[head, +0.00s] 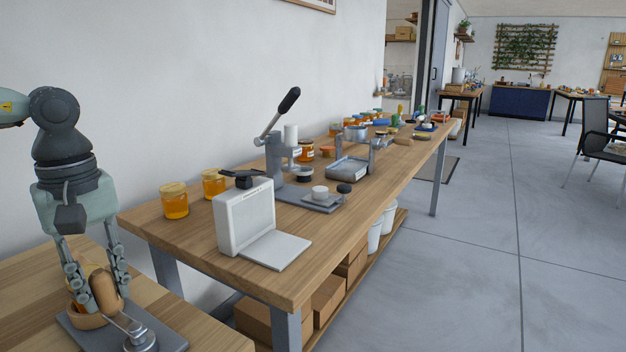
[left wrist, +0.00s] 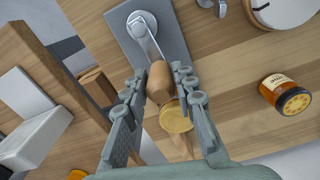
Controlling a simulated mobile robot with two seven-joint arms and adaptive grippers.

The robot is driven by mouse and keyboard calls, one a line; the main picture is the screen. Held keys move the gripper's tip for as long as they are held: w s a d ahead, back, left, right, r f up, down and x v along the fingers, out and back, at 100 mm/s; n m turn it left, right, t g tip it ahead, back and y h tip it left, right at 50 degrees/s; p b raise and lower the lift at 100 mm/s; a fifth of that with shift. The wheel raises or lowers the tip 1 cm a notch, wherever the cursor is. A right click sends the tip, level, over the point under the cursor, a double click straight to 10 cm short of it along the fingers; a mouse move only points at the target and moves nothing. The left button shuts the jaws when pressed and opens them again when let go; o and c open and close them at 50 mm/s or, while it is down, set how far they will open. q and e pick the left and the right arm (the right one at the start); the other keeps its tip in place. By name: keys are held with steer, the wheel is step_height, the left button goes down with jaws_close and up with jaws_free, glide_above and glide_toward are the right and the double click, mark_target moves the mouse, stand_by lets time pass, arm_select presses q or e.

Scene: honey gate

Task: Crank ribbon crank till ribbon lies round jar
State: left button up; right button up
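The ribbon crank has a metal arm (left wrist: 150,42) running from a round hub (head: 141,340) to a wooden knob (head: 104,291), which also shows in the left wrist view (left wrist: 160,82). It is mounted on a grey base plate (head: 168,334). My left gripper (head: 105,295) points down with its fingers on both sides of the knob, apparently pressed against it. Close by the knob is a jar with a gold lid (left wrist: 176,117), partly hidden by the fingers. A tan round band or holder (head: 84,319) shows low by the jar; I cannot make out the ribbon's lie. My right gripper is not in view.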

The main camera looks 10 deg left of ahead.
mark_target(97, 272)
arm_select(q)
steer(key=o, duration=0.3)
steer(key=shift+s, duration=0.1)
steer(key=shift+r+p, duration=1)
steer(key=shift+r, duration=2.55)
